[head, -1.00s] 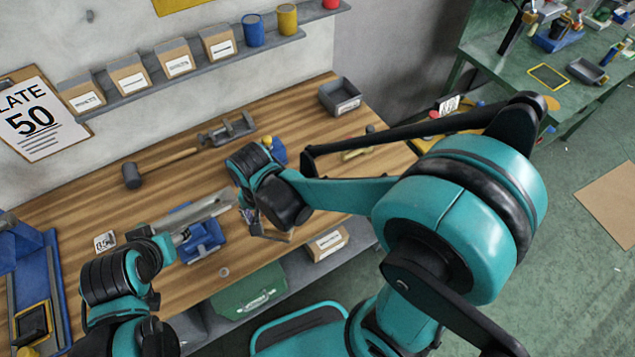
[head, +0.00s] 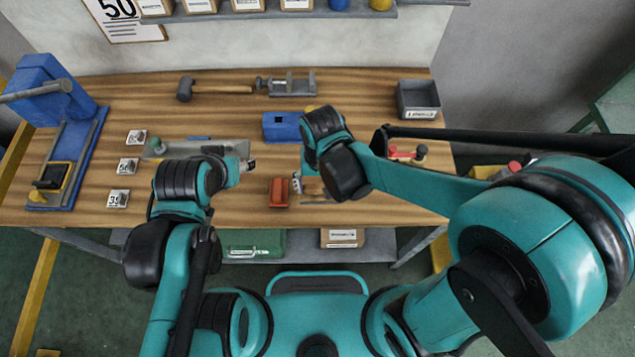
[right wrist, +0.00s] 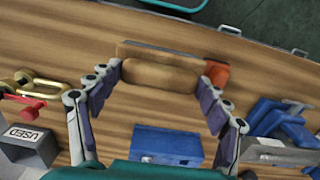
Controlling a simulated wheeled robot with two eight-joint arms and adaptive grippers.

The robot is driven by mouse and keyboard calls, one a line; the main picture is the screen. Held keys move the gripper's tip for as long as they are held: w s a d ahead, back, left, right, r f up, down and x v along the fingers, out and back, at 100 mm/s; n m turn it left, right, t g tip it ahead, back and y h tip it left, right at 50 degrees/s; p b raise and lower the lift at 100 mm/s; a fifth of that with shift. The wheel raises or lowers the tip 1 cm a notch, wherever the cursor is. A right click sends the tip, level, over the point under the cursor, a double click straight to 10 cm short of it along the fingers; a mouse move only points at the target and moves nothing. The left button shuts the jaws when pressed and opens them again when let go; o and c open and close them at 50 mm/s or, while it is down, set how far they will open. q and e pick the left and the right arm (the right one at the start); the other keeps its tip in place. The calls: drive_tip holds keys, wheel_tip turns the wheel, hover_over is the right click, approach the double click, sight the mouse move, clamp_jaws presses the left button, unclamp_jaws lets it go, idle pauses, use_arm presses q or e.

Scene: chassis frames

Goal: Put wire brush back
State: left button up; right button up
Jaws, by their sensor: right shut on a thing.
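The wire brush shows as a rounded wooden body (right wrist: 160,76) in the right wrist view, lying between my right gripper's fingers (right wrist: 160,93). My right gripper is shut on it, low over the front part of the bench. In the head view my right gripper (head: 298,184) is partly hidden by its own wrist, and little of the brush can be made out. A flat wooden piece with a grey edge (right wrist: 185,52) lies just beyond the brush. My left gripper (head: 246,165) is over the bench left of centre; its jaws are too small to read.
A red-orange block (head: 279,192) lies beside my right gripper. A blue box (head: 283,126) stands behind it. A mallet (head: 215,88), a grey clamp (head: 292,84) and a grey bin (head: 417,98) stand at the back. A blue press (head: 60,105) is at the left.

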drive_tip(key=shift+w+a+f+b, duration=0.15)
drive_tip(key=shift+w+f+b, duration=0.25)
drive_tip(key=shift+w+f, duration=0.65)
drive_tip(key=shift+w+a+f+b, duration=0.2)
drive_tip(key=shift+w+f+b, duration=0.3)
drive_tip(key=shift+f, duration=0.8)
drive_tip(key=shift+w+a+f+b, duration=0.15)
drive_tip(key=shift+w+f+b, duration=0.1)
drive_tip(key=shift+w+f, duration=0.85)
drive_tip(key=shift+s, duration=0.2)
drive_tip(key=shift+f, duration=0.2)
drive_tip(key=o, duration=1.1)
drive_tip(key=shift+r, duration=0.25)
wheel_tip(320, 180, up, 12)
drive_tip(key=p, duration=0.3)
drive_tip(key=shift+p, duration=0.3)
